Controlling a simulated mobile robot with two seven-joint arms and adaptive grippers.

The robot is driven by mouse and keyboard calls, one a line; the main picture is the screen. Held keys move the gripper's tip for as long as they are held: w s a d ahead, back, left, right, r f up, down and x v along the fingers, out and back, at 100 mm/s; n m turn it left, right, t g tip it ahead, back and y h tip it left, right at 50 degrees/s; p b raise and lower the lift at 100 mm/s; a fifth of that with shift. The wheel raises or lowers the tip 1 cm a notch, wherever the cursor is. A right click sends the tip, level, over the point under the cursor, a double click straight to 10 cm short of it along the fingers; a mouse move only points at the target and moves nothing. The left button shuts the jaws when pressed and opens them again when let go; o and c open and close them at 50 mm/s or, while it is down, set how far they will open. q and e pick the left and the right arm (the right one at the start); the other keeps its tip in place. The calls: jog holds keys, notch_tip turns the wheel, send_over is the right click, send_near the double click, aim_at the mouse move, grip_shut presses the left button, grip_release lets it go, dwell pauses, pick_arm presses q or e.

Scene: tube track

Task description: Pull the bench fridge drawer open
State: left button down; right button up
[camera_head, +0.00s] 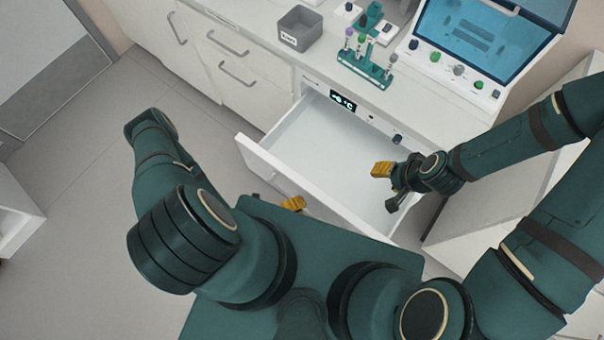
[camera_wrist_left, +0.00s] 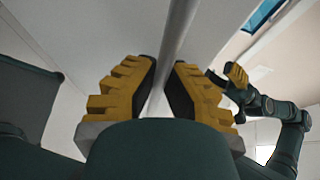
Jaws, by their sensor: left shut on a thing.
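The bench fridge drawer (camera_head: 330,160) stands pulled out from the counter, its white inside empty. Its front panel (camera_head: 268,172) faces me. My left gripper (camera_head: 293,203) is at the outer side of that panel, mostly hidden behind my own arm and body. In the left wrist view, the yellow-padded fingers (camera_wrist_left: 165,85) are shut on a round grey handle bar (camera_wrist_left: 178,35), one finger on each side. My right gripper (camera_head: 387,187) hangs over the right part of the drawer, its fingers apart and empty. It also shows in the left wrist view (camera_wrist_left: 237,78).
The fridge display (camera_head: 343,101) is above the drawer opening. On the counter are a grey bin (camera_head: 299,28), a teal tube rack (camera_head: 364,68) and a machine with a blue screen (camera_head: 485,45). White closed cabinets (camera_head: 190,60) stand to the left. Floor (camera_head: 70,200) is clear at left.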

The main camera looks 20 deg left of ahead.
pick_arm(q)
jog(key=c, duration=1)
grip_release()
jog(key=v, duration=1.2)
